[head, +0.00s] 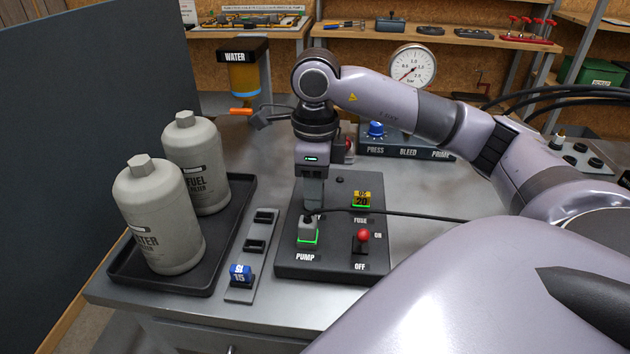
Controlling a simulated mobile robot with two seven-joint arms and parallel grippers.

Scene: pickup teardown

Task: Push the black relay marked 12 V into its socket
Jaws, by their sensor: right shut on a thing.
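My right gripper (312,205) points straight down over the PUMP position of the dark panel (335,272). It is shut on the top of a grey plug (308,231), from which a black cable runs off to the right. The plug stands upright at the PUMP socket, with a green glow around its base. Whether it is fully seated I cannot tell. I can make out no black relay marked 12 V. A yellow fuse marked 20 (362,199) sits at FUSE, and a blue fuse marked 15 (240,272) sits in the fuse holder strip (238,295). My left gripper is out of view.
A red-knobbed switch (362,238) stands right of the plug. Two grey bottles (160,215) stand in a black tray (125,268) at left. A PRESS/BLEED/PRIME box (405,153) and gauge (412,66) are behind. Some bare bench top lies right of the panel.

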